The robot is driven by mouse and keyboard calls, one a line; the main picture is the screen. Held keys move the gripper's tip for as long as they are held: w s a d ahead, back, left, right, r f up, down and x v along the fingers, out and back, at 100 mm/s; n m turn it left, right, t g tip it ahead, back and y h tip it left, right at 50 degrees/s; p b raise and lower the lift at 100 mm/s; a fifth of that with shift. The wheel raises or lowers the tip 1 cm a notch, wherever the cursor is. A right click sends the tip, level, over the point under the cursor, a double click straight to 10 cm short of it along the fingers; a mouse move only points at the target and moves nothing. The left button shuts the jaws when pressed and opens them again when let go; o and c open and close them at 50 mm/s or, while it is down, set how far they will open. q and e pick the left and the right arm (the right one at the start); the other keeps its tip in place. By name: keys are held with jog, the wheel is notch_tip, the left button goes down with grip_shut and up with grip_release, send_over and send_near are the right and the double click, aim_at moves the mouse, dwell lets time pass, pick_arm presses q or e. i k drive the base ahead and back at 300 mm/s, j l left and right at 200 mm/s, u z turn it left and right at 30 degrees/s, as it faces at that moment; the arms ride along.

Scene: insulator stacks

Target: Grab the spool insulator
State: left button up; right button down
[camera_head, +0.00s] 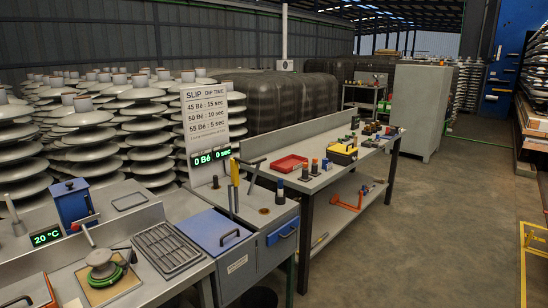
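Neither of my grippers shows in the head view. I cannot tell for sure which item is the spool insulator. A rounded grey piece with a green ring (102,264) sits on a square wooden board at the lower left. Several more small dark pieces (370,128) stand at the bench's far end, too small to make out.
The workbench (328,185) also carries a red tray (289,163) and a yellow-and-black toolbox (343,153). A blue-lidded tank (214,230) and a wire rack (170,250) stand at the near left. Stacked disc insulators (90,118) fill the back left.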

aim_at(99, 259)
jog(key=j+u, duration=0.1)
jog(key=u, duration=0.25)
jog(key=j+u, duration=0.1)
jog(key=u, duration=0.3)
jog(key=j+u, duration=0.1)
jog(key=u, duration=0.25)
jog(key=i, duration=0.05)
